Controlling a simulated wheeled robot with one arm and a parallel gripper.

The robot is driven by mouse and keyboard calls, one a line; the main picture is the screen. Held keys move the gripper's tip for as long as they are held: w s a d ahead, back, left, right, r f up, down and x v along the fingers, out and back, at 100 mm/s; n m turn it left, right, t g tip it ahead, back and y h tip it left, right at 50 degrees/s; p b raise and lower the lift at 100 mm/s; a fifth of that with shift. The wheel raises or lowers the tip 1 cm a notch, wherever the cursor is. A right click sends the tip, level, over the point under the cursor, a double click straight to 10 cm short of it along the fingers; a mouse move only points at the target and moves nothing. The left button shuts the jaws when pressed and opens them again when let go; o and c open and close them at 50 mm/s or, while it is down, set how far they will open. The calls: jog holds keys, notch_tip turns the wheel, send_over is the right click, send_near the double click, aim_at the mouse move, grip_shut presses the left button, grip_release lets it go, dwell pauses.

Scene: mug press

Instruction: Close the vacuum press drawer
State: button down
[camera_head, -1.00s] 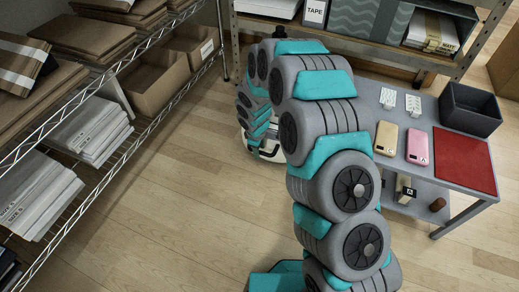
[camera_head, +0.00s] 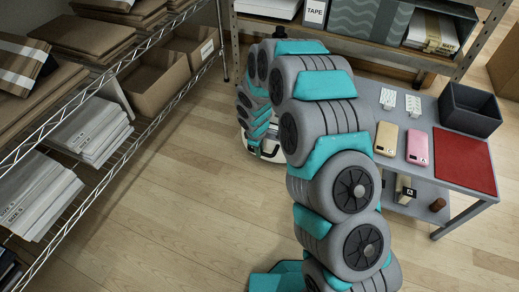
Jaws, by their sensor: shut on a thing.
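A table at the right holds a red mat (camera_head: 464,161), a dark bin (camera_head: 470,110), a yellow phone case (camera_head: 387,138) and a pink one (camera_head: 417,147). A wire shelf with boxes (camera_head: 157,83) lines the left. The wooden floor between is clear.

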jog(key=shift+w, duration=0.1)
dwell(0.7)
jog(key=shift+w+d+r+p, duration=0.1)
jog(key=shift+w+r+p, duration=0.05)
jog(key=shift+w+p, duration=0.25)
jog(key=shift+w+d+p, duration=0.3)
jog(key=shift+w+p, duration=0.2)
jog(key=shift+w, duration=0.4)
jog(key=shift+w+d+p, duration=0.3)
jog(key=shift+w+p, duration=0.2)
jog(key=shift+w, duration=0.35)
jog(key=c, duration=0.8)
grip_release()
notch_tip(320, 180, up, 7)
jog(key=s, duration=0.1)
jog(key=shift+s+a+r, duration=0.15)
jog(key=shift+s+r, duration=0.05)
